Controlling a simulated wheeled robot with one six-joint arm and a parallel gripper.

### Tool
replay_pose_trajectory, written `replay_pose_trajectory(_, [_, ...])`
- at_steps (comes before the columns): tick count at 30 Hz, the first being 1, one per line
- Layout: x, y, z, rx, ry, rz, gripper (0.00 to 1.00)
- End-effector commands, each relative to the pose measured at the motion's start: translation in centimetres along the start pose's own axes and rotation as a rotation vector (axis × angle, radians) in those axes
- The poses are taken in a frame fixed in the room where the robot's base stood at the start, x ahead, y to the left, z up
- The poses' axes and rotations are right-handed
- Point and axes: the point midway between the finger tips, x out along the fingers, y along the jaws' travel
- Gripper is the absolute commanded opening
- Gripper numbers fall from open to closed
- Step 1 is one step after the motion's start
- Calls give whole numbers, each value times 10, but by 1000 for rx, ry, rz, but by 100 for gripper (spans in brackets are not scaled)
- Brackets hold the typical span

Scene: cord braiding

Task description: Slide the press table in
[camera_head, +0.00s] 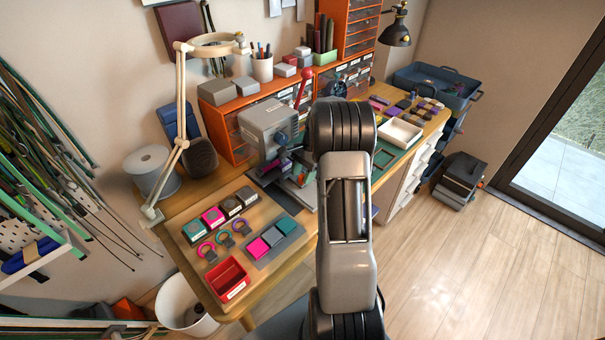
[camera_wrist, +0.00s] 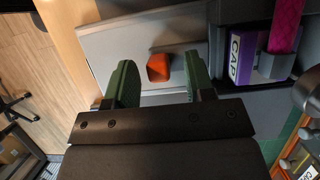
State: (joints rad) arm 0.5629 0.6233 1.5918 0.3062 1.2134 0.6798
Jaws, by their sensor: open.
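The press (camera_head: 268,130) is a grey machine with a red-tipped lever on the workbench, left of my arm in the head view. In the wrist view, a flat grey plate (camera_wrist: 125,42), which looks like the press table, carries an orange-red knob (camera_wrist: 158,68). My gripper (camera_wrist: 162,80) is open, its green-padded fingers one on each side of the knob in the picture; I see no contact. A purple block (camera_wrist: 241,57) marked "CAP" and a magenta cord (camera_wrist: 286,25) are to the right of the plate. My arm hides my gripper and part of the press area in the head view.
On the bench's near left are a red tray (camera_head: 227,279), coloured blocks, rings and a magnifier lamp (camera_head: 212,48). A white tray (camera_head: 399,133) stands on the right part. Orange drawer units (camera_head: 222,130) line the back. Floor (camera_head: 480,250) to the right is clear.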

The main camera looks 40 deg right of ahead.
Motion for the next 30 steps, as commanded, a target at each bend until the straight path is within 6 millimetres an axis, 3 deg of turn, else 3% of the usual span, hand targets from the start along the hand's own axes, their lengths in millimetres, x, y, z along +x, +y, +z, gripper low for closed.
replay_pose_trajectory(8, [-14,0,0,1,1,-2,49])
replay_pose_trajectory(21, [-100,0,0,0,2,-2,49])
replay_pose_trajectory(30, [-133,0,0,0,0,0,49])
